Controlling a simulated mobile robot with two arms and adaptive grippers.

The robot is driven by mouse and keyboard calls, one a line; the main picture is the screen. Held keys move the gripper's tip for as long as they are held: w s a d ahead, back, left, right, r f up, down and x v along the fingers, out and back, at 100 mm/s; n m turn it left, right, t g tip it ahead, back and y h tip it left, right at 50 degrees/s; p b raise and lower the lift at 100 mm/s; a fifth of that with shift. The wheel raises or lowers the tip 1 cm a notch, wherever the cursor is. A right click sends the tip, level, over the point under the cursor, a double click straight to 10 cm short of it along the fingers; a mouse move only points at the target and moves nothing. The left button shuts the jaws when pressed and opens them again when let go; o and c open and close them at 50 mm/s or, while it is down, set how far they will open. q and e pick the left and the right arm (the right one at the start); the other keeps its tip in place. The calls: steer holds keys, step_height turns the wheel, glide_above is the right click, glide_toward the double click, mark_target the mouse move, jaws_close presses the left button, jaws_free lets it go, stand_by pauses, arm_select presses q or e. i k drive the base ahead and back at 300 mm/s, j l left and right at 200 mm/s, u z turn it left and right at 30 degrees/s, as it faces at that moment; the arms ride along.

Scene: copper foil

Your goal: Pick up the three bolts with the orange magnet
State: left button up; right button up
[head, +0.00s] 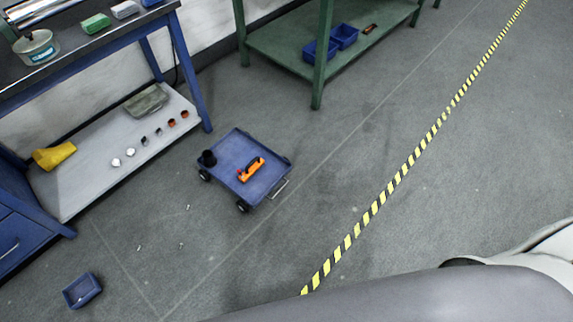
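The orange magnet (252,169) lies on a low blue wheeled cart (226,172) in the middle of the head view. It has dark parts and a red spot at its left end. Three tiny pale things that look like the bolts lie apart on the grey floor, left of and below the cart: one (188,207) nearer the cart, one (182,245) below it, and one (139,247) farther left. They are too small to make out in detail. Neither of my grippers is in view.
A small blue bin (82,291) stands on the floor at lower left. A black cup-like object (208,158) is on the cart. A blue workbench with a lower shelf (95,180) is at left, a green table (285,62) behind. Floor right of the cart is clear, crossed by yellow-black tape (375,205).

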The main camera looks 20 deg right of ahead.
mark_target(257, 163)
steer(key=z, duration=0.25)
steer(key=i+j+z, duration=0.3)
steer(key=z, duration=0.15)
steer(key=i+j+z, duration=0.2)
steer(key=j+z, duration=0.25)
